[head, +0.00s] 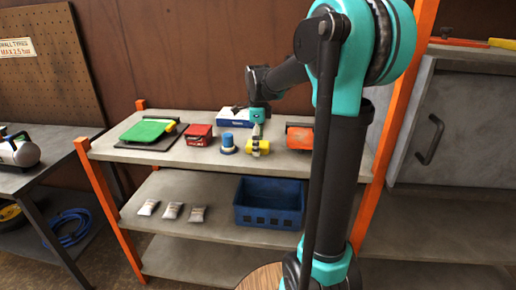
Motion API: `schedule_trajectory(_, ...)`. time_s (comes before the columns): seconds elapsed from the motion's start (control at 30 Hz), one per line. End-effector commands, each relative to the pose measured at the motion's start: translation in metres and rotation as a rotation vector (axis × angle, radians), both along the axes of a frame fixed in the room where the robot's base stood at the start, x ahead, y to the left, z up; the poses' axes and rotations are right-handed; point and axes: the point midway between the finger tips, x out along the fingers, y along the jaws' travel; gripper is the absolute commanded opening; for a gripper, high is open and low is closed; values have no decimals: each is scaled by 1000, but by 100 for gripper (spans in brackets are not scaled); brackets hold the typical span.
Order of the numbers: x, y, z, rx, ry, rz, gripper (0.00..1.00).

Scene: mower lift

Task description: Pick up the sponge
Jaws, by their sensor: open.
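A yellow block, which looks like the sponge (263,147), lies on the top shelf of the orange-posted rack, right of the blue round item. My gripper (256,147) points down at it from above, with a pale finger in front of the block's left part. The jaws are open. The view is too small to show whether both fingers straddle the sponge or touch it. The finger hides part of the sponge.
The top shelf (185,158) also holds a blue round item (228,143), a red box (199,134), a green item (147,131), a blue-white box (232,117) and an orange item (300,138). Below are a blue crate (268,215) and small packets (172,210).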

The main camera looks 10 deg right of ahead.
Motion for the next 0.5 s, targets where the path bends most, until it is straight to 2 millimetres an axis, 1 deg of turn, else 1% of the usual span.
schedule_trajectory(0.2, 0, 0, 0, 0, 0, 0, 76)
schedule_trajectory(0.5, 0, 0, 0, 0, 0, 0, 39)
